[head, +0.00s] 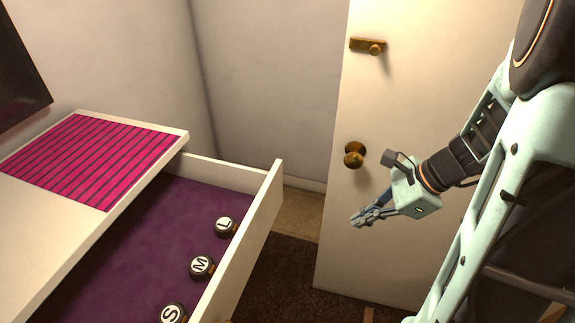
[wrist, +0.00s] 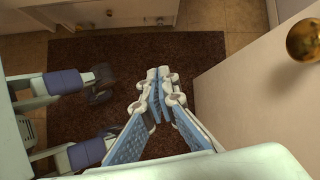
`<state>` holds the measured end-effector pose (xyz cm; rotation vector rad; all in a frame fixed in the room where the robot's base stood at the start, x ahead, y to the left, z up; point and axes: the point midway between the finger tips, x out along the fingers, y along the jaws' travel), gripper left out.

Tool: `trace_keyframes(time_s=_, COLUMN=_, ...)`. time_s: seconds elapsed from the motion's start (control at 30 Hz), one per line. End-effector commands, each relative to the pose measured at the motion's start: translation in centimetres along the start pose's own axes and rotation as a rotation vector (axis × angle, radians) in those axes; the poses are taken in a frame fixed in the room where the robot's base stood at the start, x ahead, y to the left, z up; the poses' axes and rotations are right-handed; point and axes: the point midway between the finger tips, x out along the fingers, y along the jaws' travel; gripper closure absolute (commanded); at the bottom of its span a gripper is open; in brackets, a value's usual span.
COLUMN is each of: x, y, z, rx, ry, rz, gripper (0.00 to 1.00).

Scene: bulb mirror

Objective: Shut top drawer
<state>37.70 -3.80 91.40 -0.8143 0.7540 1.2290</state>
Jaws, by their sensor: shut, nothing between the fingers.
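The open drawer (head: 262,222) is pulled out from a white dresser (head: 40,240) at the left of the head view. It has a purple lining, and round objects marked L (head: 226,226), M (head: 201,266) and S (head: 172,313) lie inside along its front panel. My gripper (head: 358,220) is shut and empty. It hangs in the air to the right of the drawer front, apart from it, in front of the white door. In the wrist view its blue-padded fingers (wrist: 160,74) come together over the dark rug. The drawer's near end is cut off by the picture edge.
The white door (head: 400,110) has a brass knob (head: 355,154) and a brass latch (head: 368,46) close behind my gripper. The knob also shows in the wrist view (wrist: 304,40). A pink striped mat (head: 95,155) lies on the dresser top. A brown rug (head: 290,270) covers the floor.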

Motion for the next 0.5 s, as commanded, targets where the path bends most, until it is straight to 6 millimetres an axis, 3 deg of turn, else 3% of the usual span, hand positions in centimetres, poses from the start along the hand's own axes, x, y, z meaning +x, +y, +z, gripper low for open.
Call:
trace_keyframes(time_s=0.1, x=1.4, y=-2.0, z=3.4, rx=0.14, ry=-0.128, rz=-0.018, gripper=1.0)
trace_keyframes(time_s=0.2, x=1.9, y=-3.1, z=5.2, rx=0.211, ry=-0.197, rz=-0.027, gripper=1.0)
trace_keyframes(time_s=0.37, x=2.6, y=-3.7, z=6.3, rx=0.243, ry=-0.232, rz=-0.029, gripper=1.0)
trace_keyframes(time_s=0.5, x=4.6, y=-3.7, z=6.7, rx=0.243, ry=-0.231, rz=-0.025, gripper=1.0)
